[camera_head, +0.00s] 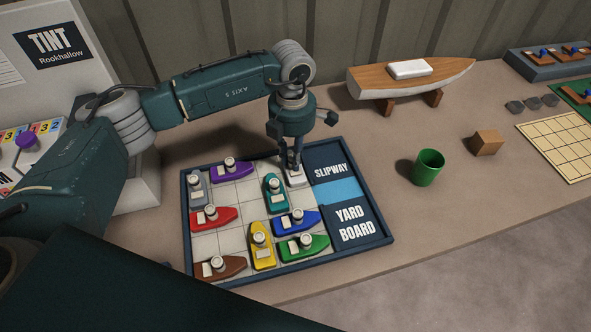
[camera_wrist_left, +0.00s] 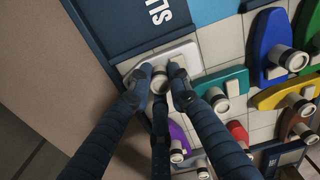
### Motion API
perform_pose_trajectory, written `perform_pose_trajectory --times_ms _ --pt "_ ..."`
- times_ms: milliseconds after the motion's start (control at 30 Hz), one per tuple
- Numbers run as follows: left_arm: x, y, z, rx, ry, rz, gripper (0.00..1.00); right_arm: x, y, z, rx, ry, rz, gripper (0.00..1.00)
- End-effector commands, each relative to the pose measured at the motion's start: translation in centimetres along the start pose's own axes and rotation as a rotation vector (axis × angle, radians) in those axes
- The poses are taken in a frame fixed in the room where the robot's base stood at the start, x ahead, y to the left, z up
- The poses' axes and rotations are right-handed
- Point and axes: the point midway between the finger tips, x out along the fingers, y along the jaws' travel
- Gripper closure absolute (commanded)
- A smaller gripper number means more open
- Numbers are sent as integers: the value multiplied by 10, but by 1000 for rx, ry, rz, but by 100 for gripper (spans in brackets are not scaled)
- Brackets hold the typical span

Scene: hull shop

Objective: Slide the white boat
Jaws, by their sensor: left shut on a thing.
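The white boat (camera_head: 296,181) sits on the yard board (camera_head: 372,219), at the right side of the grid beside the SLIPWAY panel. It also shows in the left wrist view (camera_wrist_left: 184,50) as a pale hull lying close to the dark panel. My left gripper (camera_head: 291,168) points down and is shut on the boat's round funnel; its fingers (camera_wrist_left: 160,82) close around it from both sides. The gripper and its fingers hide part of the boat in both views. A light blue strip (camera_head: 340,191) lies between the SLIPWAY and YARD BOARD panels. My right gripper is not in view.
Teal (camera_head: 275,194), purple (camera_head: 231,172), grey (camera_head: 197,190), red (camera_head: 214,217), blue (camera_head: 296,222), yellow (camera_head: 262,246), green (camera_head: 304,247) and brown (camera_head: 221,267) boats share the grid. A green cup (camera_head: 428,168) and wooden block (camera_head: 487,144) stand right of the board. A model hull (camera_head: 410,83) stands behind.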

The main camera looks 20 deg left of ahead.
Motion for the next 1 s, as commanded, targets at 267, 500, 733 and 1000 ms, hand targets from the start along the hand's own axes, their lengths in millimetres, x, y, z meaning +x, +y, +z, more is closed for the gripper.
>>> perform_pose_trajectory --times_ms 267,500,733,1000 --pt "-3 8 2 -6 -11 16 100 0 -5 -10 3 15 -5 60" --pt "-2 6 2 -5 -9 13 63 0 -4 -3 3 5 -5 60" --pt "-4 5 2 -3 -7 10 63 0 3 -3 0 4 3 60" --pt "-48 6 2 -3 -10 12 63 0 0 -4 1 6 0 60"
